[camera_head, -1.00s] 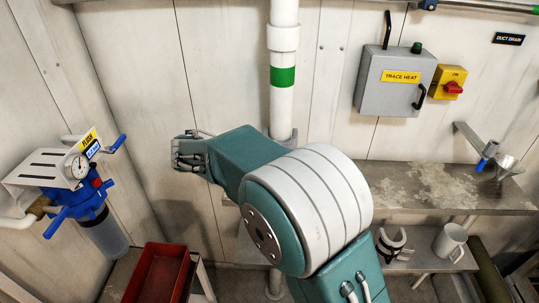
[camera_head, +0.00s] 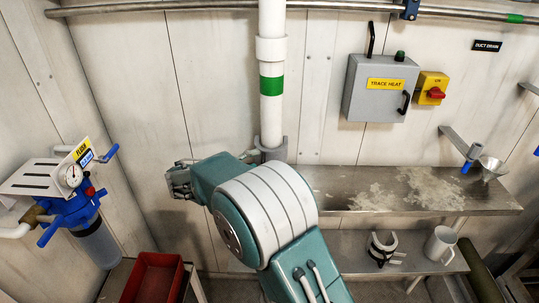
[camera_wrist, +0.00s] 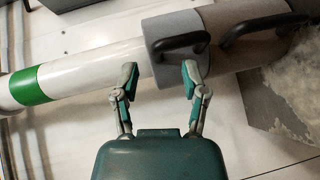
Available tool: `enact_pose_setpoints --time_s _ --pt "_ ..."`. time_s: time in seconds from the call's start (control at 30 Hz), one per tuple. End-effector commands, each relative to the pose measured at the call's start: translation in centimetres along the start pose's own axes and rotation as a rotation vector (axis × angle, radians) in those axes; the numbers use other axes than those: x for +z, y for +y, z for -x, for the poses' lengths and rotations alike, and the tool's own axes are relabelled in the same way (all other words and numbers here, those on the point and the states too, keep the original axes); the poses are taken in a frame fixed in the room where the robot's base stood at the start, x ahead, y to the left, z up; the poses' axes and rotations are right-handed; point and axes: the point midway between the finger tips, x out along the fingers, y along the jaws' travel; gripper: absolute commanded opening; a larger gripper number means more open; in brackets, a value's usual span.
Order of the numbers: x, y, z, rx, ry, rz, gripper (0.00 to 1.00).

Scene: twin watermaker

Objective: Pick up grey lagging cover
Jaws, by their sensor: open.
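In the head view, only a grey edge at the pipe's lower part (camera_head: 271,150) shows above my arm, which hides what lies below. My gripper (camera_wrist: 160,72) is open and empty in the wrist view. Its fingertips point towards the pipe: the left one is at the bare white pipe beside the cover's end, the right one by the near black handle (camera_wrist: 180,42). I cannot tell whether either finger touches.
A steel shelf (camera_head: 335,180) stands right of the pipe, with a lower shelf (camera_head: 340,245) holding a C-shaped piece (camera_head: 381,246) and a mug (camera_head: 440,243). A blue filter (camera_head: 72,208) is on the left, above a red tray (camera_head: 152,278). A trace heat box (camera_head: 378,88) hangs on the wall.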

Motion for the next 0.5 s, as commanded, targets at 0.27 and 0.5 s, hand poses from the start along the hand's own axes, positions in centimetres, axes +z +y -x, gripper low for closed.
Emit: enact_pose_setpoints --time_s 0.27,0.5 --pt "0.2 0.1 -2.9 0.000 -0.001 0.000 0.57" --pt "0.1 0.0 -2.8 0.000 -0.001 0.000 0.08"
